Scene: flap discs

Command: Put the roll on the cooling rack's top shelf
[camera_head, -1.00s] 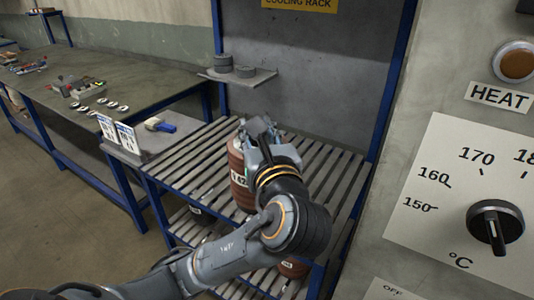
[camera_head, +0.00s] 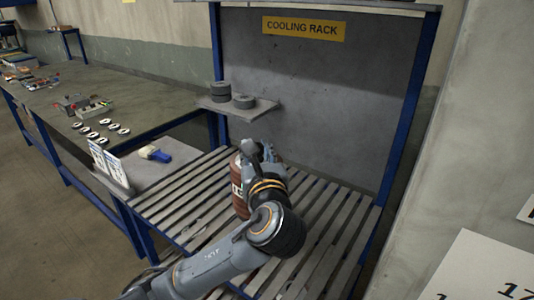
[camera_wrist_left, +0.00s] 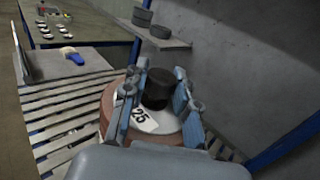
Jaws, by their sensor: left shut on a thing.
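The roll (camera_head: 239,190) is a reddish-brown cylinder, standing about upright over the slatted top shelf (camera_head: 310,225) of the cooling rack. In the left wrist view the roll (camera_wrist_left: 106,112) shows a pale top with a label reading 25 and a dark core. My left gripper (camera_head: 258,150) is at the roll's top. In the wrist view its fingers (camera_wrist_left: 155,95) are shut around the dark core. The arm hides much of the roll and its bottom edge, so I cannot tell whether it touches the slats. My right gripper is not in view.
A small ledge (camera_head: 225,105) with dark discs sticks out behind the shelf. The rack's blue posts (camera_head: 408,110) flank the shelf. Slats at right are clear.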

